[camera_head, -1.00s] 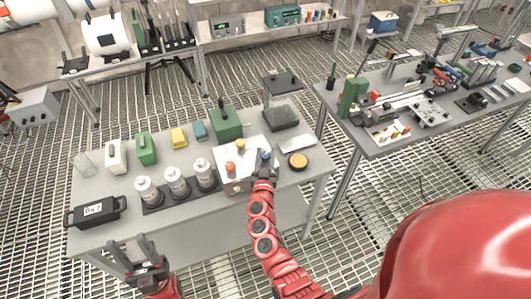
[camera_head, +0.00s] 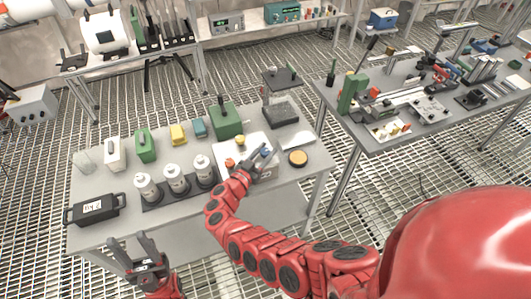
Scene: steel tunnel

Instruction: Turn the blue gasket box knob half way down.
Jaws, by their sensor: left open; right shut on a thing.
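The gasket box (camera_head: 228,149) is a white box on the grey table, with an orange knob (camera_head: 229,162), a yellow knob (camera_head: 240,140) and a blue knob (camera_head: 266,153) on top. My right gripper (camera_head: 263,156) is at the blue knob and shut on it, its fingers pointing up and to the right. The fingers partly hide the knob, and its exact turn angle is too small to read. My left gripper (camera_head: 133,250) is open and empty in front of the table's near left edge, apart from everything.
Three white canisters (camera_head: 176,178) stand on a dark tray left of the box. A green box (camera_head: 224,118) stands behind it, and a round tan-topped item (camera_head: 298,158) is to its right. A black case (camera_head: 94,208) lies at the table's left.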

